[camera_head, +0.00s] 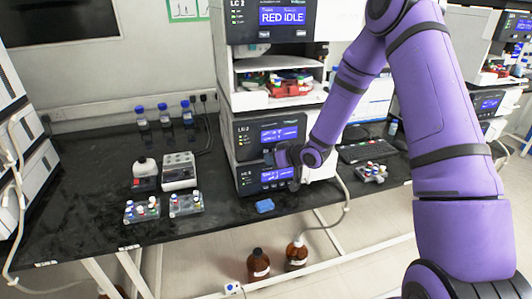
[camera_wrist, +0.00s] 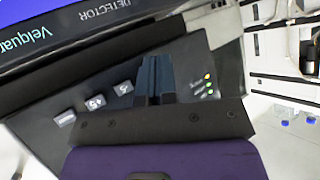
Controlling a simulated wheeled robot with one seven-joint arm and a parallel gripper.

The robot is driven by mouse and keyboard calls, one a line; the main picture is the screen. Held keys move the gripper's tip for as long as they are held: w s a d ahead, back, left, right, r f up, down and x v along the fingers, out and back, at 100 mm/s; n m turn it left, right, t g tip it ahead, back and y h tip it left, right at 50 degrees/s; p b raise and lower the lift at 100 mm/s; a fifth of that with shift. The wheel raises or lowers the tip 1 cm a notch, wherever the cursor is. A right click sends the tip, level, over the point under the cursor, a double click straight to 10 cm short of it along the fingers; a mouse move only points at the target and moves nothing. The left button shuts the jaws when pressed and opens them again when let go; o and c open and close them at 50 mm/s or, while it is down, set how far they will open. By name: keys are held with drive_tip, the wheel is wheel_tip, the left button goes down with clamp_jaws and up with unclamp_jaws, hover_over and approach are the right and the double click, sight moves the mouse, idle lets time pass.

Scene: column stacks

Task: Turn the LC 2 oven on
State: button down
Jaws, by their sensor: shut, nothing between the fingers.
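The instrument stack (camera_head: 228,100) stands at the back of the black bench. Its top unit (camera_head: 236,22) reads "LC 2", with a screen saying RED IDLE. Two units with lit blue screens are lower down, an upper one (camera_head: 245,137) and a lower one (camera_head: 247,180); I cannot read which is the oven. My gripper (camera_head: 270,158) is in front of these two units. In the wrist view my gripper (camera_wrist: 155,72) is shut and empty, close to a dark panel (camera_wrist: 60,145) with small grey buttons and lit indicators (camera_wrist: 207,85). Contact cannot be told. A "DETECTOR" label shows above.
An open shelf (camera_head: 240,99) with bottles sits under the top unit. Vial racks (camera_head: 142,210) and a small grey device (camera_head: 179,171) stand left.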

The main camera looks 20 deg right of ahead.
drive_tip(key=s, duration=0.5)
idle(0.5)
idle(0.4)
drive_tip(key=s+d+r+m+h, duration=0.1)
drive_tip(key=s+d+r+h, duration=0.15)
drive_tip(key=r, duration=0.45)
drive_tip(key=s+d+r+g+h, duration=0.1)
drive_tip(key=s+d+r+h, duration=0.2)
drive_tip(key=r, duration=0.4)
drive_tip(key=s+d+r+m+h, duration=0.15)
drive_tip(key=s+r, duration=0.25)
drive_tip(key=r, duration=0.4)
drive_tip(key=s+r+m+g, duration=0.1)
drive_tip(key=s+r, duration=0.4)
drive_tip(key=s, duration=0.8)
drive_tip(key=s+r+m+g, duration=0.1)
drive_tip(key=s+r, duration=0.4)
drive_tip(key=s, duration=0.8)
drive_tip(key=shift+a+g+h, duration=0.3)
drive_tip(key=shift+g, duration=0.5)
